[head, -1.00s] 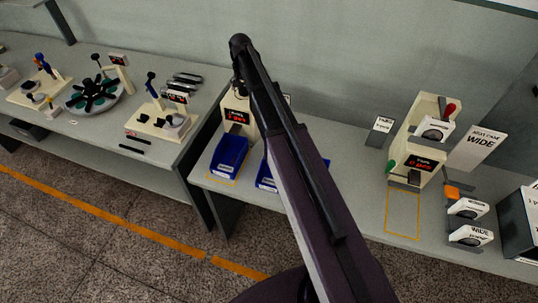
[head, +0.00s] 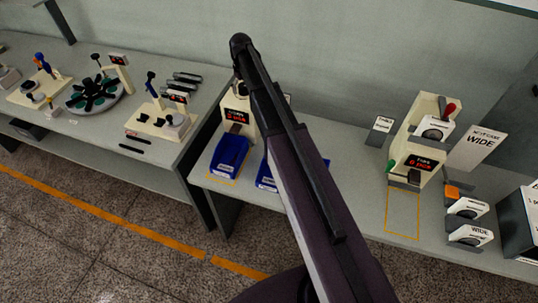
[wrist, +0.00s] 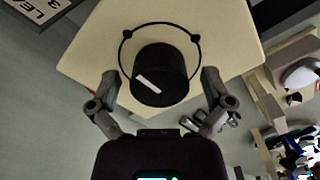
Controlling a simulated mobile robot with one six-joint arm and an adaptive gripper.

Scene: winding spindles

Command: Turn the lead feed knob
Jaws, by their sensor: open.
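In the wrist view a round black knob (wrist: 168,62) with a white pointer line stands on a cream panel (wrist: 225,35). A thin dark arc with two dots is marked around it. My gripper (wrist: 160,77) is open, with one finger on each side of the knob and a visible gap to both. In the head view my arm hides the knob; the cream machine (head: 238,112) with a red display stands beside the arm's end.
Blue trays (head: 229,155) sit in front of that machine. A second cream machine (head: 433,120) with a red display and a "WIDE" sign (head: 480,147) stand to the right. A bench (head: 70,130) on the left holds a rotary fixture (head: 94,91) and other stations.

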